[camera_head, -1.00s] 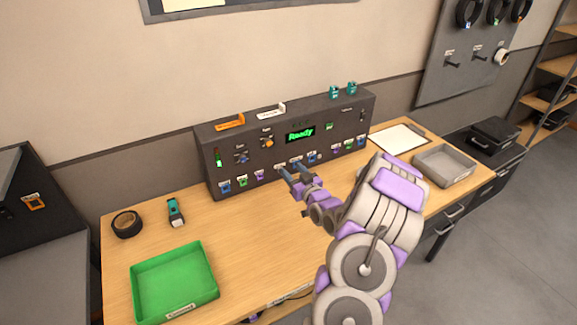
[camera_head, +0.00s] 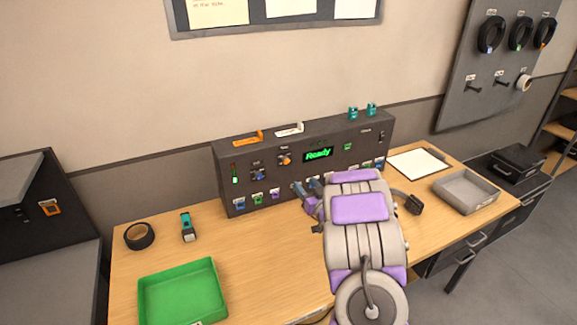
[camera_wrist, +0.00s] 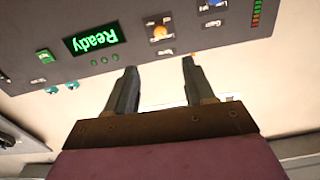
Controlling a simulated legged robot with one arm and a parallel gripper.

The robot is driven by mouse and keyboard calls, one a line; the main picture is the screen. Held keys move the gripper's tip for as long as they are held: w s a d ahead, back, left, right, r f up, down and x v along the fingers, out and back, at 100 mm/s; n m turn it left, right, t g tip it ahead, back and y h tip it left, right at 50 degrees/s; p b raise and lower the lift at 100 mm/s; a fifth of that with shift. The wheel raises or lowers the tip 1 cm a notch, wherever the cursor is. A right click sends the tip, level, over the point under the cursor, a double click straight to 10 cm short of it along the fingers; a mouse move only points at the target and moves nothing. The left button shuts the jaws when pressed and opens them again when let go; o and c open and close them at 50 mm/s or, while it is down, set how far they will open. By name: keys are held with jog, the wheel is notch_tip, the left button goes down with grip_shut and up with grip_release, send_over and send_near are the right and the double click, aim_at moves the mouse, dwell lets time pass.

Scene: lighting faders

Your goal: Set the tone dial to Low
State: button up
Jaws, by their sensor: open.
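A dark control console (camera_head: 309,182) stands on the desk with a green "Ready" screen (camera_head: 318,155). Its front has an orange dial (camera_head: 285,160) left of the screen and a blue dial (camera_head: 258,175) further left and lower. My gripper (camera_head: 306,189) is in front of the console's lower middle, partly hidden by my arm. In the upside-down wrist view, my gripper (camera_wrist: 159,68) is open and empty. The orange dial (camera_wrist: 159,33) shows beyond the fingertips, and the blue dial (camera_wrist: 215,3) is at the top edge.
Several coloured switches line the console's lower front, including a green one (camera_head: 258,199). A green tray (camera_head: 180,290), tape roll (camera_head: 139,236), clipboard (camera_head: 419,164) and grey tray (camera_head: 466,192) lie on the desk.

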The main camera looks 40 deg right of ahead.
aim_at(287, 161)
jog(key=b+x, duration=0.3)
jog(key=x, duration=1.2)
jog(key=shift+d+f, duration=0.1)
jog(key=shift+f, duration=0.05)
grip_shut()
